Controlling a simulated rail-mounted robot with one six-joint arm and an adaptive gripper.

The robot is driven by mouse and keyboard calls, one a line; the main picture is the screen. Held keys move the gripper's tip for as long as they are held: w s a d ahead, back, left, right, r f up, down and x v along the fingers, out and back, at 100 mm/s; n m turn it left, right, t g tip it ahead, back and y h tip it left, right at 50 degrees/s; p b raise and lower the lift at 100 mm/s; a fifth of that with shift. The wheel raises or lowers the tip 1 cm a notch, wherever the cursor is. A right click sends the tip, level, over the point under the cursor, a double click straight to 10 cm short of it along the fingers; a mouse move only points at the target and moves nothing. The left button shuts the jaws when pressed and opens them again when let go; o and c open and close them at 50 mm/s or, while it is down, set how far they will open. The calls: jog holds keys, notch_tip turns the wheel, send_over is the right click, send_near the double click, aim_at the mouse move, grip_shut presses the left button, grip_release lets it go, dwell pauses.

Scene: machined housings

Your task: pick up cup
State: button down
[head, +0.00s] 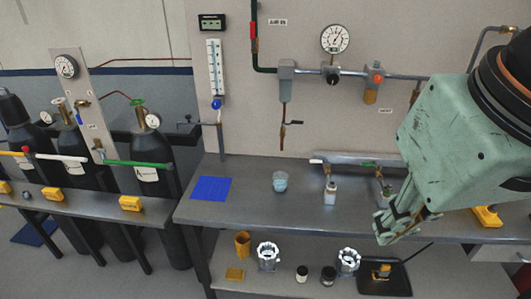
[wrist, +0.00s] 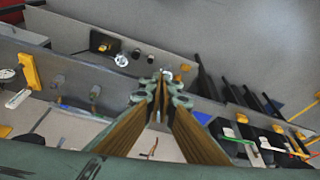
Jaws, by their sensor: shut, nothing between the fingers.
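The cup (head: 280,182) is a small clear, bluish cup standing upright on the grey bench (head: 240,208), left of the middle of the head view. My gripper (head: 386,229) is off to the cup's right, well apart from it, above the front part of the bench. Its fingers are shut and hold nothing. In the wrist view my gripper (wrist: 164,82) reaches toward the bench with its fingertips together. I cannot make out the cup in the wrist view; the fingers may hide it.
A blue mat (head: 211,188) lies left of the cup. A small bottle-like fitting (head: 330,192) stands between cup and gripper. Pipes and gauges line the back wall. A lower shelf holds silver housings (head: 268,256), jars and a black tray (head: 384,277). The bench in front of the cup is clear.

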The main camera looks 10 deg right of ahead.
jog(key=c, duration=3.4)
grip_release()
jog(key=o, duration=1.7)
jog(key=shift+w, duration=0.1)
